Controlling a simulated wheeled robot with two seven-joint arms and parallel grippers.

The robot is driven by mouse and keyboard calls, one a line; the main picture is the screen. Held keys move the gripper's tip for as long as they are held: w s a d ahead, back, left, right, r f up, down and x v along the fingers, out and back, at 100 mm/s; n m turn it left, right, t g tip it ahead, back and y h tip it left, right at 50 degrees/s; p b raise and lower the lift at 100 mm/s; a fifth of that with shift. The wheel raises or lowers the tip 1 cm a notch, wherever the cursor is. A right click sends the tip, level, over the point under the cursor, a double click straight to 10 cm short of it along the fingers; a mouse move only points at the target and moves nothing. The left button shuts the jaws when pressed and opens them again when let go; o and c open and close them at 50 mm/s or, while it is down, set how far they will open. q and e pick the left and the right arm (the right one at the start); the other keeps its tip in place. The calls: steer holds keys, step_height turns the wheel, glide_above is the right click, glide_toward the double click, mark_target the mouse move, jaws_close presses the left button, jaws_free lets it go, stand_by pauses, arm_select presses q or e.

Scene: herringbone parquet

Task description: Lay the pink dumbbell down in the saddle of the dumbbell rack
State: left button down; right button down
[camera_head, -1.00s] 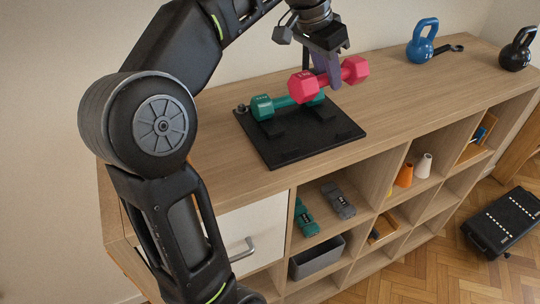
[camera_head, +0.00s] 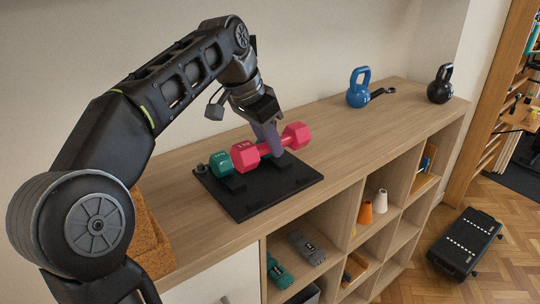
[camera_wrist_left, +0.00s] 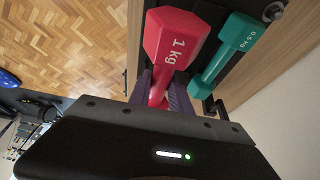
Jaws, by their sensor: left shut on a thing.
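The pink dumbbell (camera_head: 244,156) is in my left gripper (camera_head: 272,148), which is shut around its handle. It is above the black dumbbell rack (camera_head: 252,208), roughly level, over the front black supports (camera_head: 281,173). A small gap seems to show below it; contact cannot be told for sure. The green dumbbell (camera_head: 222,163) lies behind it on the rack, partly hidden by the pink one. In the left wrist view the pink dumbbell (camera_wrist_left: 177,38), marked 1 kg, is between the fingers, beside the green dumbbell (camera_wrist_left: 241,35), marked 0.5 kg. My right gripper is out of view.
The rack stands on a wooden shelf unit (camera_head: 335,135). A blue kettlebell (camera_head: 358,93) and a black kettlebell (camera_head: 440,87) stand farther right on top. A brown cork-like block (camera_head: 148,235) is at left. The top between rack and blue kettlebell is clear.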

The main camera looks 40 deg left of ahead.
arm_select(q)
steer(key=shift+f+p, duration=0.3)
steer(key=shift+f, duration=1.45)
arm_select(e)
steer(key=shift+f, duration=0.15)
arm_select(q)
steer(key=shift+f, duration=2)
steer(key=shift+f, duration=0.1)
steer(key=shift+f, duration=0.15)
steer(key=c, duration=1.2)
jaws_free()
